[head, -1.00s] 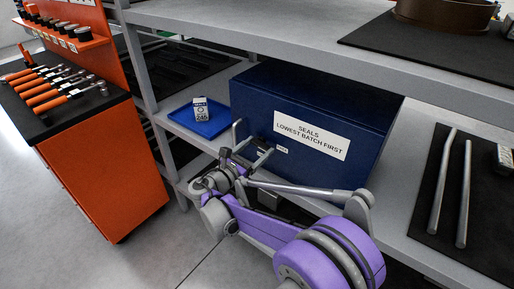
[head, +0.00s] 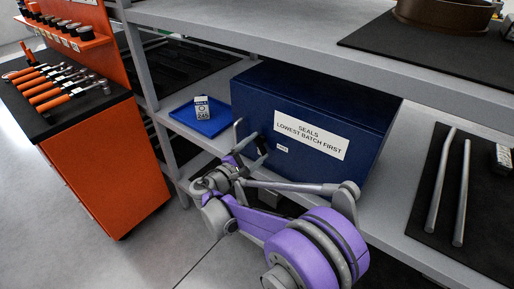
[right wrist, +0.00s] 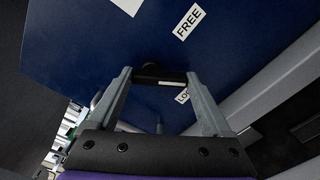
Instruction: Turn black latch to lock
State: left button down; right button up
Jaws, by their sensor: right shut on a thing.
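The black latch (right wrist: 158,75) is on the front of a dark blue box (head: 360,108). In the right wrist view it lies between the fingertips of my right gripper (right wrist: 160,78), which is shut on it. A white "FREE" label (right wrist: 187,20) is above the latch, and a partly covered label starting "LO" (right wrist: 182,97) is below it. In the head view my right gripper (head: 250,138) is at the left part of the box's front, and the latch cannot be made out there. My left gripper is not in view.
The box stands on a grey shelf (head: 400,212) below an upper shelf (head: 300,35). Metal rods (head: 440,180) lie on a black mat at right. An orange tool cart (head: 105,170) stands at left.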

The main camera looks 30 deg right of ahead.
jog(key=m, duration=0.6)
jog(key=shift+w+a+f+p, duration=0.1)
jog(key=shift+w+p, duration=0.15)
jog(key=shift+p, duration=0.15)
jog(key=shift+m, duration=0.4)
jog(key=o, duration=1.2)
jog(key=shift+c, duration=0.2)
jog(key=shift+a, duration=0.1)
jog(key=v, duration=1)
jog(key=shift+s+a, duration=0.15)
jog(key=shift+a, duration=0.1)
